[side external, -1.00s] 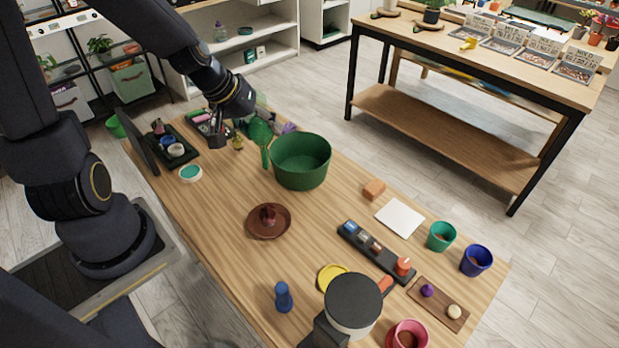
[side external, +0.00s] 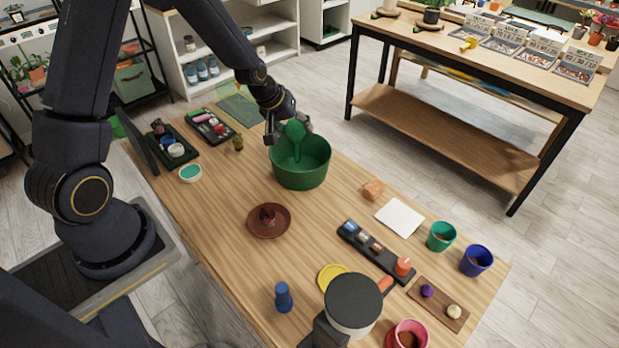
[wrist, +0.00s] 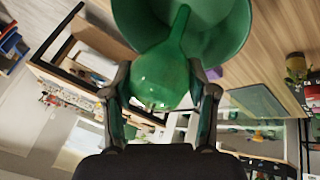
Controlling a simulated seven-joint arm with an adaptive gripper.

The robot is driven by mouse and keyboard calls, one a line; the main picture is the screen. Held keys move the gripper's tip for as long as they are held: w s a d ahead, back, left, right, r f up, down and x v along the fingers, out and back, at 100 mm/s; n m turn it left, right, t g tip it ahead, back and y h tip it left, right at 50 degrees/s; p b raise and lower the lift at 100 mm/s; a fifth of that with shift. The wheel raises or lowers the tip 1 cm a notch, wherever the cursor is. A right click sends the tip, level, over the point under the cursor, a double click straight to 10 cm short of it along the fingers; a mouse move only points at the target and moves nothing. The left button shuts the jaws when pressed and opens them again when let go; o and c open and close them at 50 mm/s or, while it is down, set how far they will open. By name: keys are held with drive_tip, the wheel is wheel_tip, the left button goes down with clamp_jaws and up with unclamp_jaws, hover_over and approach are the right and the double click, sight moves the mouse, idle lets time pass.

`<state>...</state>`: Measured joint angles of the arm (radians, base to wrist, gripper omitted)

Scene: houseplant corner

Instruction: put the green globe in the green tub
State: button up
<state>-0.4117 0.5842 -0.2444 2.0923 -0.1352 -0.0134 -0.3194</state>
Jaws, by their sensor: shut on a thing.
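The green globe (side external: 295,130) has a round bulb and a long thin stem. My gripper (side external: 287,133) is shut on its bulb and holds it at the far rim of the green tub (side external: 303,174). The stem points down into the tub's opening. In the wrist view the globe (wrist: 161,78) sits between both fingers of my gripper (wrist: 160,95), with its stem over the inside of the tub (wrist: 228,22). I cannot tell whether the stem touches the tub.
A brown saucer (side external: 285,230) lies in front. An orange block (side external: 374,189) is to the right. Bare wood surrounds the tub's front.

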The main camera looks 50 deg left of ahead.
sight(300, 141)
drive_tip(key=shift+x, duration=0.85)
drive_tip(key=shift+w+f, duration=0.15)
drive_tip(key=shift+f, duration=0.65)
drive_tip(key=shift+w+f, duration=0.15)
drive_tip(key=shift+f, duration=0.6)
drive_tip(key=o, duration=1.2)
drive_tip(key=shift+f, duration=0.15)
